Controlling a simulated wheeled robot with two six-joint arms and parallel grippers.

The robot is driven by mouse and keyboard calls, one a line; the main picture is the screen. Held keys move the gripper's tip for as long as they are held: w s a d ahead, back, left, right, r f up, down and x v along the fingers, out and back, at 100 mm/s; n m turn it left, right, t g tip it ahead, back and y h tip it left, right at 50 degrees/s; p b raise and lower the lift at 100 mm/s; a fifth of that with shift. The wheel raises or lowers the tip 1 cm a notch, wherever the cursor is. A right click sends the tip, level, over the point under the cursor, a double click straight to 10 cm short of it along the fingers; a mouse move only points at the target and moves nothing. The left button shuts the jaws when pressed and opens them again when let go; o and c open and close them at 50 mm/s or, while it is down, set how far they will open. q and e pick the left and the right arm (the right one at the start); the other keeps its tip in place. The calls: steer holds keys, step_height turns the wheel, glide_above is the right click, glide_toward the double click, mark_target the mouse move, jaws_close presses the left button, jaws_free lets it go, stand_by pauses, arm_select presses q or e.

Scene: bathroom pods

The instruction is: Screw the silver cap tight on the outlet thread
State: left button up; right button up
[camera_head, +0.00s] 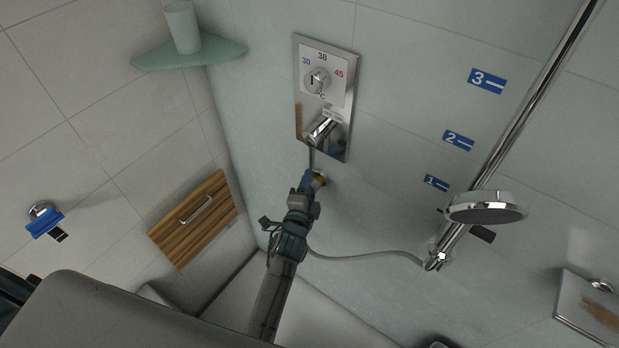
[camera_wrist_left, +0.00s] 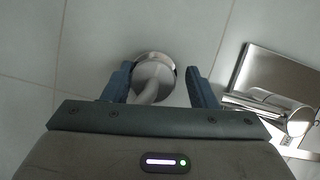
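My left gripper (camera_head: 311,177) reaches up to the tiled wall just below the mixer plate. In the left wrist view its two blue fingers (camera_wrist_left: 160,72) stand apart, on either side of a round silver fitting (camera_wrist_left: 155,72) at the wall. A gap shows between the fitting and the right finger. A grey hose-like piece (camera_wrist_left: 148,92) runs down from the fitting between the fingers. I cannot tell the silver cap apart from the outlet, and the thread is hidden. My right gripper is not in view.
The steel mixer plate (camera_head: 342,125) with its spout (camera_head: 320,132) is close above the gripper. A grey hose (camera_head: 365,257) runs right to the shower rail (camera_head: 535,85). A shower head (camera_head: 486,207) juts out there. A wooden panel (camera_head: 192,220) is at left.

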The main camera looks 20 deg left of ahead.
arm_select(q)
steer(key=n+p, duration=0.1)
steer(key=p, duration=0.1)
steer(key=n+g+p, duration=0.1)
steer(key=p, duration=0.1)
steer(key=shift+a+r, duration=0.1)
steer(key=shift+r, duration=0.15)
steer(key=shift+f+n+h+p, duration=0.3)
steer(key=shift+p, duration=0.2)
steer(key=shift+r+n+p, duration=0.1)
steer(key=shift+n+p, duration=0.2)
steer(key=shift+p, duration=0.65)
steer(key=shift+w+f+n+g, duration=0.1)
steer(key=shift+f+n+g, duration=0.2)
steer(key=shift+f, duration=0.1)
steer(key=shift+a, duration=0.1)
steer(key=n+h, duration=0.1)
steer(key=n, duration=0.1)
steer(key=n+g+h, duration=0.1)
steer(key=shift+f+n+g+b, duration=0.1)
steer(key=shift+n+g+b, duration=0.2)
steer(key=shift+n, duration=0.1)
steer(key=c, duration=1.1)
steer(key=shift+o, duration=0.2)
steer(key=shift+w+m+y+b, duration=0.1)
steer(key=shift+m+y+b, duration=0.3)
steer(key=shift+m, duration=0.2)
steer(key=shift+m+t, duration=0.5)
steer(key=shift+m, duration=0.2)
